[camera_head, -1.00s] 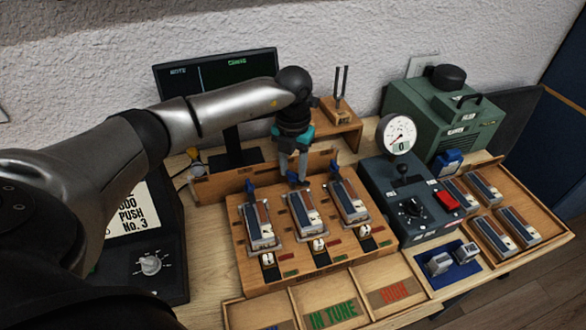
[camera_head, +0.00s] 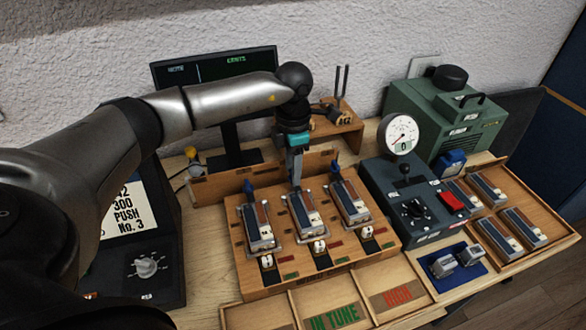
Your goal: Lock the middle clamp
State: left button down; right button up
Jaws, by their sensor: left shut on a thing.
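A wooden fixture (camera_head: 290,277) in the middle of the bench holds three blocks in a row, with clamps at their back ends. The middle block (camera_head: 305,213) lies in the centre slot. My left gripper (camera_head: 296,180) points down at the back end of this block, shut on the middle clamp's lever, which the fingers mostly hide. The left clamp's blue lever (camera_head: 249,189) and the right clamp's blue lever (camera_head: 335,172) stand up on either side, clear of the fingers. My right gripper is out of view.
A monitor (camera_head: 215,75) and a small wooden stand with a tuning fork (camera_head: 340,85) are behind. A control box with a gauge (camera_head: 399,134) and a tray of several blocks (camera_head: 550,235) are right. Open bins (camera_head: 335,290) lie in front. A dark sign box (camera_head: 130,262) is left.

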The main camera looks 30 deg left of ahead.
pick_arm(q)
jog(key=shift+r+m, duration=0.1)
jog(key=shift+m, duration=0.3)
jog(key=shift+c, duration=2.2)
grip_release()
notch_tip(320, 180, up, 15)
jog(key=p, duration=0.1)
